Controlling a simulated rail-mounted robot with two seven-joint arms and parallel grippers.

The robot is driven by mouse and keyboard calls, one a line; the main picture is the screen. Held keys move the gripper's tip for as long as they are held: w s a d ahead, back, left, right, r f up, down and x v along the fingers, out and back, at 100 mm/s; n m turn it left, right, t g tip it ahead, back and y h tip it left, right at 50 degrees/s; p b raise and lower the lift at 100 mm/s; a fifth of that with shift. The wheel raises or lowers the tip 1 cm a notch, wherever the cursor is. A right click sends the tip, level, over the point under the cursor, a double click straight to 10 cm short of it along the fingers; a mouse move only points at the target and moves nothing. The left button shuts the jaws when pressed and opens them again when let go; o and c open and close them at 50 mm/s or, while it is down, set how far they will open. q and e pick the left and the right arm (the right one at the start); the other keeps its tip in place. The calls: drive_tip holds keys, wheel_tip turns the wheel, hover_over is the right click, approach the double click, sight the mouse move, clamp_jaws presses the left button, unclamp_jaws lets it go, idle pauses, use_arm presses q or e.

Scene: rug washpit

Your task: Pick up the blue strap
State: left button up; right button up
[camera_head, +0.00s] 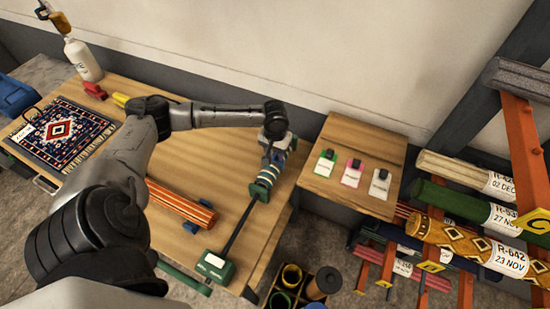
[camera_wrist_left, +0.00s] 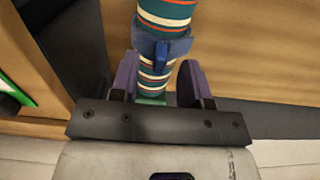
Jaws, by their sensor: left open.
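A blue strap (camera_wrist_left: 163,52) with a raised buckle goes around a striped rolled rug (camera_wrist_left: 160,12) in the left wrist view. In the head view the striped roll (camera_head: 269,172) lies on the wooden table (camera_head: 225,165), and the strap there is mostly hidden by my gripper. My left gripper (camera_wrist_left: 157,78) is open, with one finger on each side of the roll close to the strap; I cannot tell whether they touch. It also shows in the head view (camera_head: 275,138) at the roll's far end. My right gripper is not in view.
An orange striped roll (camera_head: 182,205) and a patterned rug (camera_head: 62,133) share the table. A side table (camera_head: 345,140) with tagged clips stands to the right. A rack of rolled rugs (camera_head: 470,240) is at the far right. A crate of cans (camera_head: 300,285) stands in front.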

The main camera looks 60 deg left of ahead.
use_arm(q)
wheel_tip(320, 180, down, 2)
drive_tip(key=shift+f, duration=0.1)
clamp_jaws()
idle(0.4)
